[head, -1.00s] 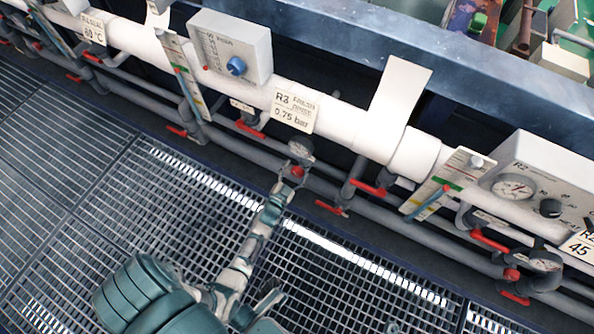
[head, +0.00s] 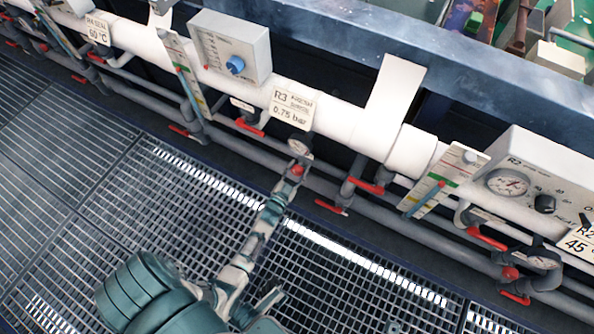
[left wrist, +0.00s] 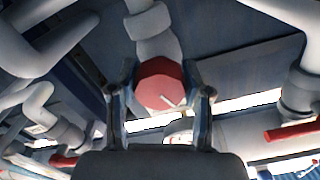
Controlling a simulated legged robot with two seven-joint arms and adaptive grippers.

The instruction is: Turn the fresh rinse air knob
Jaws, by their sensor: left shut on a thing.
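A small red knob (head: 297,170) sits on the grey pipework just below a round gauge (head: 300,146). A white sign (head: 292,106) reading R3 and 0.75 bar hangs above it; its smaller words are blurred. My left gripper (head: 291,178) reaches up to the knob and is shut on it. In the left wrist view the red, many-sided knob (left wrist: 160,85) sits between the two fingers (left wrist: 160,100). A short white line on its face points to the lower right.
A grey box with a blue knob (head: 235,65) stands above, to the left. Red valve handles (head: 332,207) line the pipes on both sides. Another gauge with a red knob (head: 510,273) is at the lower right. Metal grating (head: 350,280) covers the floor.

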